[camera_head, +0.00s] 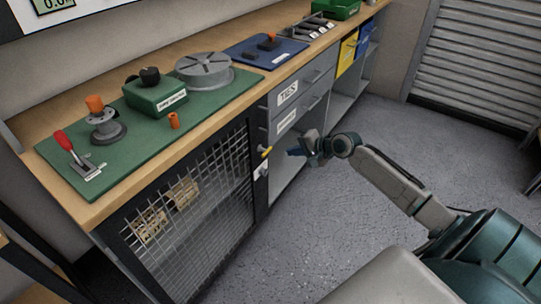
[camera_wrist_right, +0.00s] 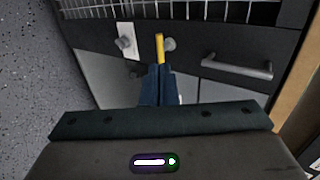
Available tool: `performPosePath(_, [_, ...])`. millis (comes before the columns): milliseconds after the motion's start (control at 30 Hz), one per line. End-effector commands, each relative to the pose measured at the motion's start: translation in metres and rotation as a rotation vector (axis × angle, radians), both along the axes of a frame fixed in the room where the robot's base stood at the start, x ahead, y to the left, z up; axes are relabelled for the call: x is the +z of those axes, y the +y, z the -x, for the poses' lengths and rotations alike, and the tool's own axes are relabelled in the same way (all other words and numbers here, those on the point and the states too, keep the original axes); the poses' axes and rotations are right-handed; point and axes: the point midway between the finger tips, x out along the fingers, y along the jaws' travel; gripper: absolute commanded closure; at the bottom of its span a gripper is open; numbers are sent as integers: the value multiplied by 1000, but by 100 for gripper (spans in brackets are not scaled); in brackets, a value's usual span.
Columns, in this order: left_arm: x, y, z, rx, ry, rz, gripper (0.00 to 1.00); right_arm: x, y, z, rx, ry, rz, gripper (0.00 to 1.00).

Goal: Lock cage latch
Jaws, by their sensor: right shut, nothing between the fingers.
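The cage door (camera_head: 196,212) is a dark frame with wire mesh under the bench's left part. It looks closed, and its mesh shows at the top of the right wrist view (camera_wrist_right: 200,12). The latch's yellow lever (camera_head: 265,152) is at the door's right edge. In the right wrist view, the yellow lever (camera_wrist_right: 160,46) stands just beyond my fingertips, beside a grey round knob (camera_wrist_right: 170,44). My right gripper (camera_head: 291,152) is shut and empty, pointing at the lever. I cannot tell whether the fingertips touch it. My left gripper is not in view.
Grey drawers (camera_head: 288,96) with bar handles are right of the latch. A white label (camera_wrist_right: 129,40) with a knob is near the lever. The wooden bench top (camera_head: 215,112) overhangs above, carrying a green mat (camera_head: 70,158) with parts. Open floor (camera_head: 330,235) lies in front.

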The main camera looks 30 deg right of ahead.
Motion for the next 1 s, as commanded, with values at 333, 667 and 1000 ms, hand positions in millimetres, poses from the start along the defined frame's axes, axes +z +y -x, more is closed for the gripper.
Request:
performPosePath(333, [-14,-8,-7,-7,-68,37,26,-37,22,-52,-1,-1,-5,100])
performPosePath(667, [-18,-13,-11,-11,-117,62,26,-61,34,-83,-1,0,-1,100])
performPosePath(1000, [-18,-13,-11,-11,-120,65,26,-63,35,-86,0,0,2,100])
